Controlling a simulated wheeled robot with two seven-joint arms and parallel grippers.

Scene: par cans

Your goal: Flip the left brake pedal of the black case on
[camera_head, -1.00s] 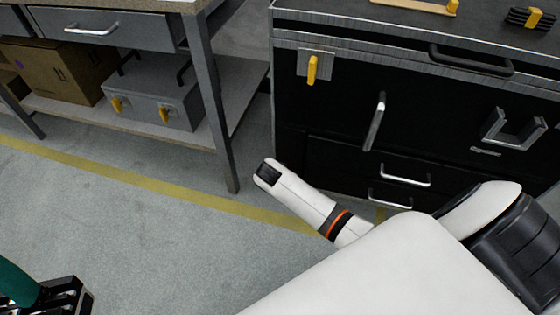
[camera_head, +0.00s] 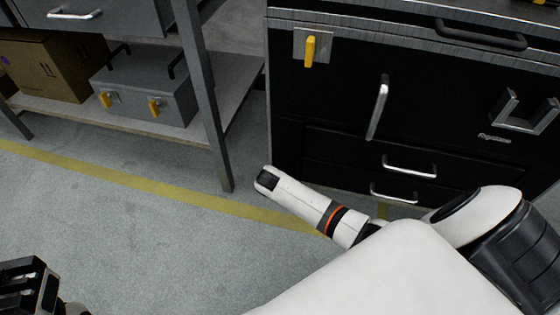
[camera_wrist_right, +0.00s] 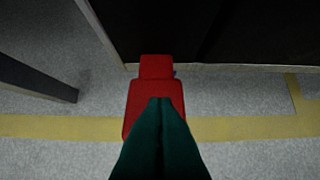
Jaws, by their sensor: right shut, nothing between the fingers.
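The black case (camera_head: 335,95) stands at the upper right in the head view; its dark lower front (camera_wrist_right: 240,30) also fills the top of the right wrist view. A red pedal (camera_wrist_right: 155,68) shows low at the case's bottom edge in the right wrist view, with a narrow far part and a wider near part. My right gripper (camera_wrist_right: 160,101) is shut and empty, its green fingertips over the pedal's near part. I cannot tell whether they touch. The pedal and right fingers are hidden in the head view. My left gripper's black body (camera_head: 25,288) shows at the lower left; its fingertips are out of view.
A workbench (camera_head: 205,105) stands left of the case, its leg near the case's corner. A grey toolbox (camera_head: 150,95) and a cardboard box (camera_head: 45,65) sit on its lower shelf. A yellow line (camera_head: 130,180) crosses the open floor.

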